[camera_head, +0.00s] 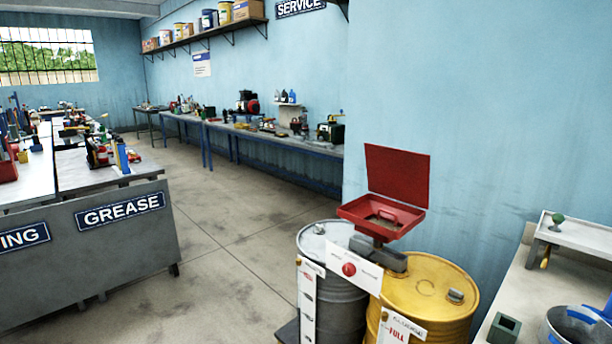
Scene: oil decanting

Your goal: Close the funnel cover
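The red funnel (350,211) sits above the drums in the right half of the head view. It is a shallow square tray with a grating inside. Its red cover (397,175) stands up, nearly vertical, at the tray's back edge, so the funnel is open. A dark grey fitting (378,253) is below the funnel, over the yellow drum (425,290). My gripper does not show in this view.
A grey drum (335,295) stands left of the yellow one, with a sign (352,268) in front. A bench (520,285) at the right holds a small tray stand, a green-grey block and a metal pot. The blue wall is behind the cover. Open floor lies left of the drums.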

